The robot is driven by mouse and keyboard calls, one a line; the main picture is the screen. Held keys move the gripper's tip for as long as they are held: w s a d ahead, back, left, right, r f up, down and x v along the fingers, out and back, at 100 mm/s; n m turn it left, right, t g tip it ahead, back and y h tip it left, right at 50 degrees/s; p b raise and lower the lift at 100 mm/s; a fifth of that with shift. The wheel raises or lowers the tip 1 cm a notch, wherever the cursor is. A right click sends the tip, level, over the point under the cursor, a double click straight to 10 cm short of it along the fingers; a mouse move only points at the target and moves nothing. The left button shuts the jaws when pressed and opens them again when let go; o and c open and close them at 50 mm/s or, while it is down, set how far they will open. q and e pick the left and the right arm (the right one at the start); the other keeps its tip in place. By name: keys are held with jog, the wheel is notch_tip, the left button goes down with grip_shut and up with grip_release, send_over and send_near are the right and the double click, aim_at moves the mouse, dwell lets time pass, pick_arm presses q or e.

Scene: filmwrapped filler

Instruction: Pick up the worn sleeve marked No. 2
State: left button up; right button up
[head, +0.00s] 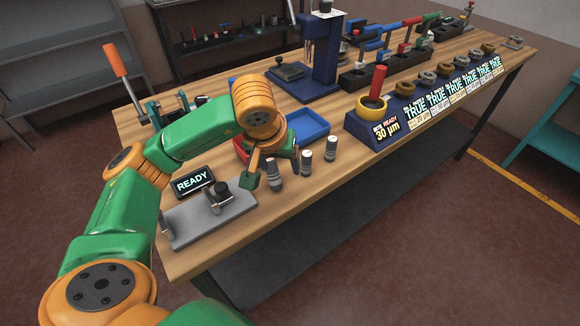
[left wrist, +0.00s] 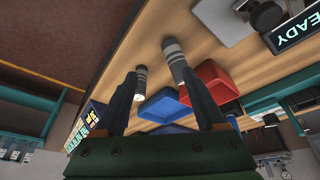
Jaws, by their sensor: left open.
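Three grey banded sleeves stand upright in a row on the wooden bench: the near left one (head: 274,176), the middle one (head: 305,162) and the far right one (head: 331,148). I cannot read a number on any of them. My left gripper (head: 272,155) is over the bench beside the row, nearest the left sleeve. In the left wrist view the gripper (left wrist: 158,78) is open, with two sleeves, one (left wrist: 172,48) and another (left wrist: 140,82), showing ahead of and between its fingers. The third sleeve is not clear there. My right gripper is not in view.
A grey fixture (head: 215,213) with a READY display (head: 193,181) stands at the near left. A blue tray (head: 306,126) and a red tray (left wrist: 217,82) lie behind the sleeves. A blue gauge base reading 30 µm (head: 386,129) stands to the right.

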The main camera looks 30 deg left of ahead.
aim_at(278, 181)
pick_arm(q)
jog(key=shift+s+a+f+y+p, duration=0.35)
jog(key=shift+a+f+p, duration=0.25)
jog(key=shift+f+p, duration=0.2)
jog(key=x, duration=0.4)
jog(key=shift+w+d+f+p, duration=0.1)
jog(key=shift+w+f+p, duration=0.15)
jog(key=shift+w+p, duration=0.1)
jog(key=shift+s+r, duration=0.1)
jog(key=shift+s, duration=0.05)
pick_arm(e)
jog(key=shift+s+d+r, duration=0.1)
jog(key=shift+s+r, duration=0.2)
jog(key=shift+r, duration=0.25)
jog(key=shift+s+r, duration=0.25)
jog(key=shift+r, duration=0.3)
pick_arm(q)
jog(key=shift+f+b, duration=0.25)
jog(key=shift+b, duration=0.2)
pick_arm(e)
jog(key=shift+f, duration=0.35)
pick_arm(q)
jog(key=shift+s, duration=0.1)
grip_shut()
jog(key=shift+s, duration=0.1)
jog(key=shift+d, duration=0.15)
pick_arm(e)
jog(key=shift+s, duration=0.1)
